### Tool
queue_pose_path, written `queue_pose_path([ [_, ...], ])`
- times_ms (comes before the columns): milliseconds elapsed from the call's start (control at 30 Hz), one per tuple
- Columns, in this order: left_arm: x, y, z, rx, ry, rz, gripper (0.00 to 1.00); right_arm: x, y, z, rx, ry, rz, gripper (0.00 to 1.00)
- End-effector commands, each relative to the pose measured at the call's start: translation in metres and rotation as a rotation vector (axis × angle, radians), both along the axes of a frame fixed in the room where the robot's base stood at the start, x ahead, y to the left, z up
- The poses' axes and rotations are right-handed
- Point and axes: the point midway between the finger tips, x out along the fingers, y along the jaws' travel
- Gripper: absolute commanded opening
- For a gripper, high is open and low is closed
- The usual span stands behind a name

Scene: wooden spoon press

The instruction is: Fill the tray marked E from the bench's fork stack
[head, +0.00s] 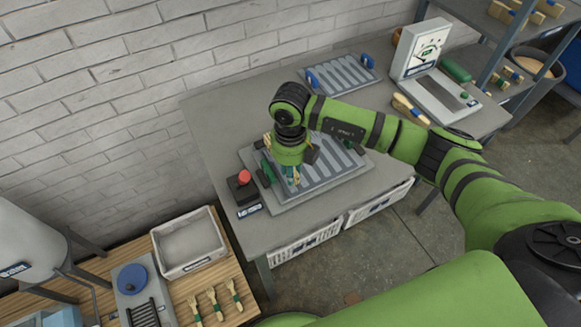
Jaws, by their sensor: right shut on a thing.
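My right gripper (291,178) reaches down over the grey ribbed press plate (335,172) on the metal table. It is shut on a wooden piece with green on it, mostly hidden by the gripper; I cannot tell whether it touches the plate. Three wooden forks with green bands (215,303) lie side by side on the wooden bench at the lower left. An empty white tray (190,243) with a small dark label stands behind them; its lettering is too small to read. My left gripper is not in view.
A red button on a black box (243,186) stands left of the plate. Another ribbed plate (342,75) lies at the table's back. A dial scale (422,60) stands on the right. White crates (306,247) sit under the table edge. A blue-lidded device (132,278) is beside the forks.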

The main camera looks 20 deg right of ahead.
Motion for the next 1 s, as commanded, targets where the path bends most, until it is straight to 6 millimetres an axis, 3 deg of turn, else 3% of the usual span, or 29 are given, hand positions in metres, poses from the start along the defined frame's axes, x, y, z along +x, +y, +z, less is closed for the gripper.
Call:
queue_pose_path([
  [167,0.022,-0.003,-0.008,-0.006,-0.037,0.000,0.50,0.000,0.000,-0.013,0.000,0.000,0.001,0.00],
  [467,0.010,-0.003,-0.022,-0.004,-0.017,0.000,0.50,0.000,0.000,-0.031,0.000,0.000,0.001,0.00],
  [1000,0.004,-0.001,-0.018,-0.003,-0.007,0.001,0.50,0.004,-0.032,-0.029,-0.001,0.000,-0.002,0.00],
])
